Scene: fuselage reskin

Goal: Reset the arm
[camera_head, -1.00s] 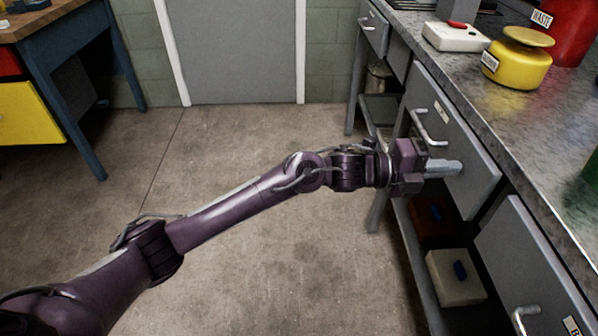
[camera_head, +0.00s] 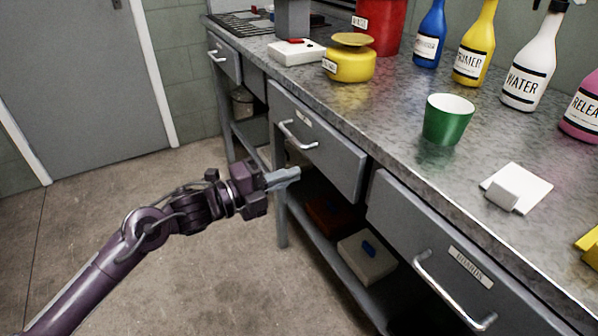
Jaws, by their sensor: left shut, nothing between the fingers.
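My left arm comes in from the lower left, stretched forward over the floor. Its left gripper (camera_head: 285,177) is shut and empty, with its fingers pointing right toward the workbench. In the picture the fingertips lie just below the handle of a grey drawer (camera_head: 318,150), in front of the open space under it. I cannot tell whether they touch the bench. My right gripper is not in view.
The metal workbench (camera_head: 405,135) carries a green cup (camera_head: 447,119), a yellow container (camera_head: 349,62), a white device (camera_head: 296,51) and several bottles. Floor (camera_head: 190,290) around the arm is clear.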

